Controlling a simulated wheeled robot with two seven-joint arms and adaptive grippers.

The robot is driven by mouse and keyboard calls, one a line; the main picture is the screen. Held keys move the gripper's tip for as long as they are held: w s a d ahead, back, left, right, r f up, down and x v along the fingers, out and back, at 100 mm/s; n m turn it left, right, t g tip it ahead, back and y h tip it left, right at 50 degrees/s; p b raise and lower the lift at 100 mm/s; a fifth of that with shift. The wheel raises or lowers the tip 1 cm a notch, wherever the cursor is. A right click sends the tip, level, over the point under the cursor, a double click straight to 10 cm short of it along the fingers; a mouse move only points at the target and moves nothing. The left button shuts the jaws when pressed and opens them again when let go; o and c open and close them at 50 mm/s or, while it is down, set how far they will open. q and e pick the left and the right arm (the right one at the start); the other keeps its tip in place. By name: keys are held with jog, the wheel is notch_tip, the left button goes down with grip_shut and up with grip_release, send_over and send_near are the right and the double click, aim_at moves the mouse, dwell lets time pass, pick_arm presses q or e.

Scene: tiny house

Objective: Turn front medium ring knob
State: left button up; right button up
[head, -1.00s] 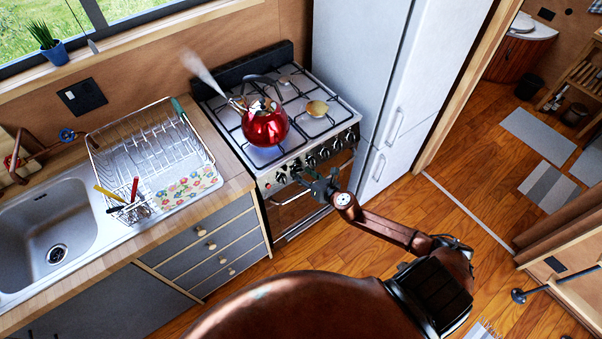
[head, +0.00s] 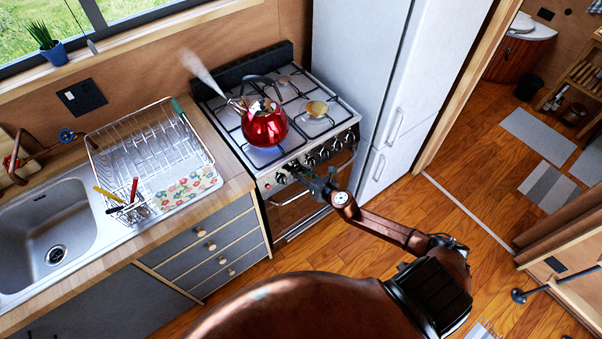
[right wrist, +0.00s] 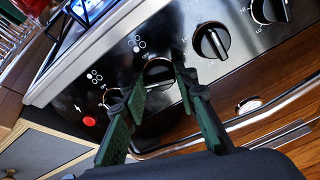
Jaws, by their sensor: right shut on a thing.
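The stove (head: 322,177) has a row of black knobs on its front panel. My right gripper (head: 301,175) is at the left part of this row. In the right wrist view, the green-padded fingers of my right gripper (right wrist: 160,105) are closed around the second knob from the left (right wrist: 159,74). The fingers partly hide this knob, so its angle is hard to read. The leftmost knob (right wrist: 107,96) is partly hidden behind one finger. Another knob (right wrist: 212,41) is clear to the right. My left gripper is not in view.
A red kettle (head: 264,126) steams on the front left burner, with a bluish glow below it. A dish rack (head: 150,150) and sink (head: 45,240) are on the counter at left. A white fridge (head: 375,75) stands right of the stove. Open floor (head: 455,205) lies to the right.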

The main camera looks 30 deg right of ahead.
jog(key=shift+m, duration=0.4)
jog(key=shift+c, duration=0.2)
jog(key=m, duration=0.5)
jog(key=shift+m, duration=0.3)
jog(key=m+p, duration=0.1)
jog(key=m, duration=0.2)
jog(key=shift+y, duration=0.3)
jog(key=shift+f+m+p, duration=0.1)
jog(key=shift+m+p, duration=0.4)
jog(key=shift+m, duration=1.6)
jog(key=o, duration=1.2)
jog(key=shift+c, duration=0.2)
